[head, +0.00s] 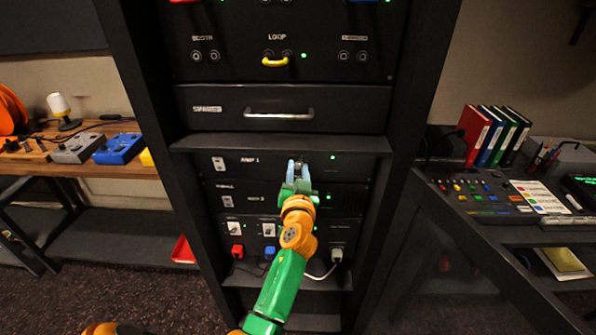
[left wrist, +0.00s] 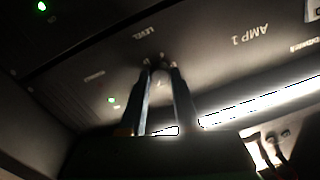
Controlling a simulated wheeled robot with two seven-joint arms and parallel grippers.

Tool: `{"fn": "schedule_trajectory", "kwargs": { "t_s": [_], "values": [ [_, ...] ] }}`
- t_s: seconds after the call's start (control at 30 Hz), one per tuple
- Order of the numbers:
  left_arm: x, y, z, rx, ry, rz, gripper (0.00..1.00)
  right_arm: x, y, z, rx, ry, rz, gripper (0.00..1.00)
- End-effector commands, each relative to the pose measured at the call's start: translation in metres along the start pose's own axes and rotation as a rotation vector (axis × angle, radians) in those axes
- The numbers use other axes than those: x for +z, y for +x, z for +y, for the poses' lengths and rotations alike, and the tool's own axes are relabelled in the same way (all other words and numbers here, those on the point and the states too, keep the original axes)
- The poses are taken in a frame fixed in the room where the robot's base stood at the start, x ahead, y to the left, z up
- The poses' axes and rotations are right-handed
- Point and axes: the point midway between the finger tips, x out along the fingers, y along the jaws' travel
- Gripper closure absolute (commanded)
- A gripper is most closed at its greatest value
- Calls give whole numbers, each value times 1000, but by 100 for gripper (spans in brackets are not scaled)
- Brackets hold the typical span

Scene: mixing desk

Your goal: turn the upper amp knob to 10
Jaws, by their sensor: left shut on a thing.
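The upper amp (head: 230,167), marked AMP 1, is a dark panel in the rack below the drawer, with a green light at its right. My left gripper (head: 297,171) reaches up to the middle of this panel and is shut on the upper amp knob. The fingers hide most of the knob in the head view. In the left wrist view the dark knob (left wrist: 157,64) sits between the tips of my left gripper (left wrist: 162,72), by the upside-down LEVEL label. Its pointer and setting cannot be read. My right gripper is not in view.
The lower amp (head: 225,197) is just beneath. Below it are switches and red, blue and white plugs. A drawer with a metal handle (head: 279,114) is above. A bench with pedals stands left, and a mixing desk (head: 480,205) with binders stands right.

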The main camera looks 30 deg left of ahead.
Motion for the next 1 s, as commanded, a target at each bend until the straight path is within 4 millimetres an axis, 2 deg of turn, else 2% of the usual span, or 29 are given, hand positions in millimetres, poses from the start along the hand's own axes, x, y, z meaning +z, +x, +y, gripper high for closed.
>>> {"fn": "schedule_trajectory", "kwargs": {
  "t_s": [0.47, 1.0],
  "values": [
    [3, 0, 0, -3, 425, 17, 100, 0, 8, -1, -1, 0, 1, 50],
    [2, 0, -1, -8, 940, 41, 100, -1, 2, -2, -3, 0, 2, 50]
  ]
}}
